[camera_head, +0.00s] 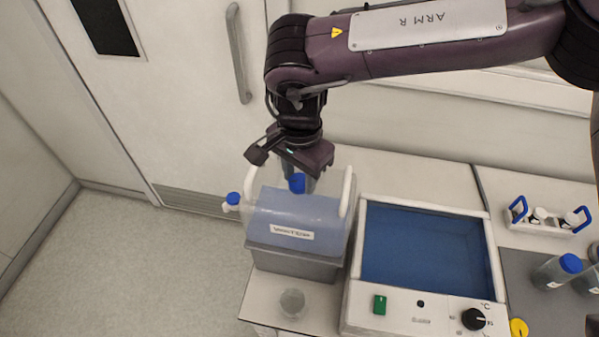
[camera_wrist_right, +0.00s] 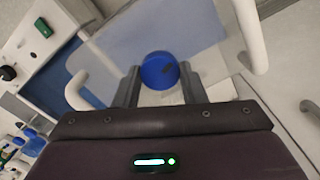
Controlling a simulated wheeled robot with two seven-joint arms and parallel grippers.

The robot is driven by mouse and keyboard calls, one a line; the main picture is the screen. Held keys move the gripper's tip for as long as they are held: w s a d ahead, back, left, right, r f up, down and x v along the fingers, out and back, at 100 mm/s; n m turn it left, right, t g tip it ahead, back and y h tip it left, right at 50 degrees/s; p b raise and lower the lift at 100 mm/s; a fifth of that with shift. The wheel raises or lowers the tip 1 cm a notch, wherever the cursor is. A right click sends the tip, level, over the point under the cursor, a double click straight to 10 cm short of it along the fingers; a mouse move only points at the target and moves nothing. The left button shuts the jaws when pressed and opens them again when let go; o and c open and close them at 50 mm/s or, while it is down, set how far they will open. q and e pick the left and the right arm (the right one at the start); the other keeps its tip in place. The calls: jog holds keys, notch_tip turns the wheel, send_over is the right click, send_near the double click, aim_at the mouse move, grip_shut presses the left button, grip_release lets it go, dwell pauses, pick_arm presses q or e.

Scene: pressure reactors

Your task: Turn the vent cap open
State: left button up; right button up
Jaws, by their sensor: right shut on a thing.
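The vent cap (camera_head: 298,183) is a round blue cap on top of a translucent carboy (camera_head: 320,212) with bluish contents, white handles and a label. The carboy sits on a grey stand at the left end of the bench. My right gripper (camera_head: 296,180) points down over the carboy. In the right wrist view the blue cap (camera_wrist_right: 160,71) lies between the two dark fingers (camera_wrist_right: 158,88), which are shut on it. A dark mark shows on the cap's top. My left gripper is in neither view.
A blue-filled water bath (camera_head: 357,287) with a green switch and black knob stands right of the carboy. A blue-capped spigot (camera_head: 233,199) sticks out at the carboy's left. A small clear cup (camera_head: 292,303) stands in front. A bottle carrier (camera_head: 545,228) and blue-capped bottles (camera_head: 557,270) are far right.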

aim_at(299, 181)
jog(key=shift+r+n, duration=0.1)
jog(key=shift+n, duration=0.6)
jog(key=o, duration=1)
jog(key=shift+r, duration=0.35)
notch_tip(299, 181, up, 7)
jog(key=shift+b, duration=1.1)
